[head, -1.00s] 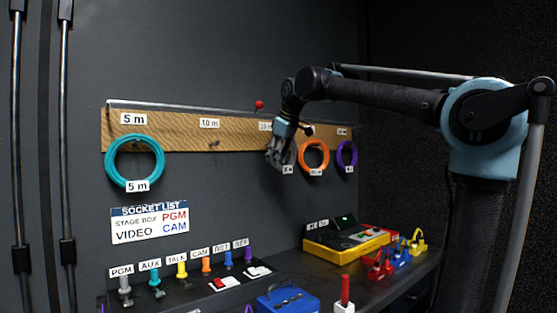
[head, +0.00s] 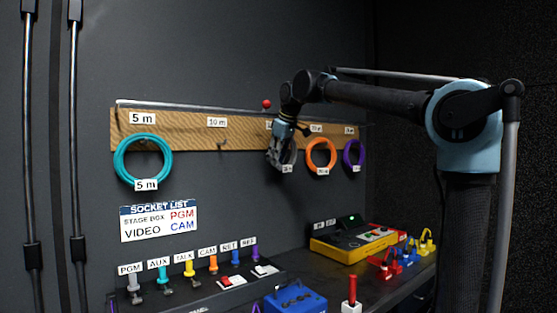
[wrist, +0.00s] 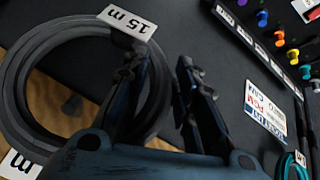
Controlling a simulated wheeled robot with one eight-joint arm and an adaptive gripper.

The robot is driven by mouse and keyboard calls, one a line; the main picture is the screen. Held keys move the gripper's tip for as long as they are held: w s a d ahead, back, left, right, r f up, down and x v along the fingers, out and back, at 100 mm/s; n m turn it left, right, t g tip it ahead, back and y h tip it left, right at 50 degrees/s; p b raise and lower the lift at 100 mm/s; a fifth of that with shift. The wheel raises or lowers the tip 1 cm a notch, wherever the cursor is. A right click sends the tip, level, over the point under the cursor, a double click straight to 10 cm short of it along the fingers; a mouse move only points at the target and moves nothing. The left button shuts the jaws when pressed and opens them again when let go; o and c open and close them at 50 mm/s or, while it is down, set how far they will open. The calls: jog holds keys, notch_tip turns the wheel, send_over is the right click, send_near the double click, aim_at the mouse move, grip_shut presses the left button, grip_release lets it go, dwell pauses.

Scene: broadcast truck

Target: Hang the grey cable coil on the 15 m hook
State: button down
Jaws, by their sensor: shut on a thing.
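The grey cable coil (wrist: 27,113), with a 15 m tag (wrist: 126,22), shows at the left of the wrist view, in front of the wooden board. In the head view it is mostly hidden by my gripper (head: 279,160); a tag shows just right of the fingers. My gripper (wrist: 160,95) is shut on the coil at its right side; one finger overlaps the ring. A dark peg, likely the 15 m hook (wrist: 72,105), shows inside the ring. I cannot tell whether the coil rests on it. The hook's label is mostly covered in the head view.
The board (head: 180,133) carries a teal coil (head: 120,158) on the 5 m hook, an orange coil (head: 321,170) and a purple coil (head: 346,155) close right of my gripper. The 10 m hook (head: 221,145) is bare. A desk with a yellow console (head: 340,250) lies below.

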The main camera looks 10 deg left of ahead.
jog(key=shift+w+a, duration=0.75)
jog(key=shift+a, duration=0.15)
jog(key=x, duration=0.2)
jog(key=shift+a+f, duration=0.15)
jog(key=shift+f, duration=0.15)
jog(key=shift+f, duration=0.1)
dwell(0.4)
jog(key=c, duration=1.2)
grip_release()
